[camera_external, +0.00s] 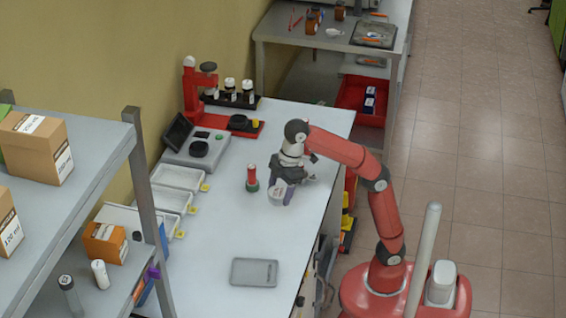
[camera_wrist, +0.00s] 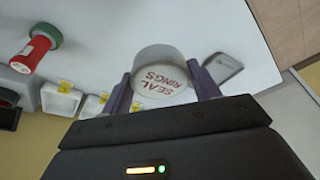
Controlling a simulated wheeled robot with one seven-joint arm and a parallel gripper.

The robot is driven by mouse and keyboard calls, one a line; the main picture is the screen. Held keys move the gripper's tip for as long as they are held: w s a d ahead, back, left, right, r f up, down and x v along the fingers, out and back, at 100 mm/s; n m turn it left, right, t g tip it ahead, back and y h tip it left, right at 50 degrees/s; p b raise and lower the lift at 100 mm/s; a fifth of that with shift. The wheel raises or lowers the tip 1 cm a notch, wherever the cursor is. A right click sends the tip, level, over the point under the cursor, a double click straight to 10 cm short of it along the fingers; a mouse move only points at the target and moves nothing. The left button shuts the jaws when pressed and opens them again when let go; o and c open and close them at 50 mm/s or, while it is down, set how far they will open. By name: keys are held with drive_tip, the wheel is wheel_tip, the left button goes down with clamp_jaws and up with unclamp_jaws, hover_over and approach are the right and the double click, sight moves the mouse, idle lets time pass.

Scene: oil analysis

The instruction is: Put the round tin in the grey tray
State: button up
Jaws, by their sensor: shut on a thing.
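The round tin (camera_wrist: 160,78) is pale with red "SEAL RINGS" lettering on its lid. My gripper (camera_wrist: 163,84) is shut on it, with a purple finger on each side. In the external view the tin (camera_external: 276,194) shows under my gripper (camera_external: 281,192), over the middle of the white table. How far it is above the table top is hard to tell. The grey tray (camera_external: 254,272) lies flat on the near part of the table, below and left of my gripper in that view. It looks empty. The tray also shows in the wrist view (camera_wrist: 224,69), right of the tin.
A red cylinder with a green base (camera_external: 252,178) stands just left of my gripper. White bins with yellow tags (camera_external: 172,200) line the table's left side. A scale (camera_external: 195,146) and a red stand (camera_external: 190,88) are further back. The table between tin and tray is clear.

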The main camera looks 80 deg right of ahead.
drive_tip(key=a+n, duration=0.2)
drive_tip(key=a, duration=0.8)
drive_tip(key=n, duration=0.1)
hover_over(275, 272)
drive_tip(key=d, duration=0.1)
drive_tip(key=f, duration=0.2)
drive_tip(key=shift+g+y, duration=0.3)
drive_tip(key=shift+g, duration=0.1)
drive_tip(key=shift+s+d+f, duration=0.1)
drive_tip(key=shift+f, duration=1.2)
drive_tip(key=shift+s+d+f, duration=0.1)
drive_tip(key=shift+f, duration=1.2)
drive_tip(key=shift+f+b, duration=0.35)
drive_tip(key=shift+f, duration=1)
drive_tip(key=shift+f, duration=0.15)
drive_tip(key=o, duration=1)
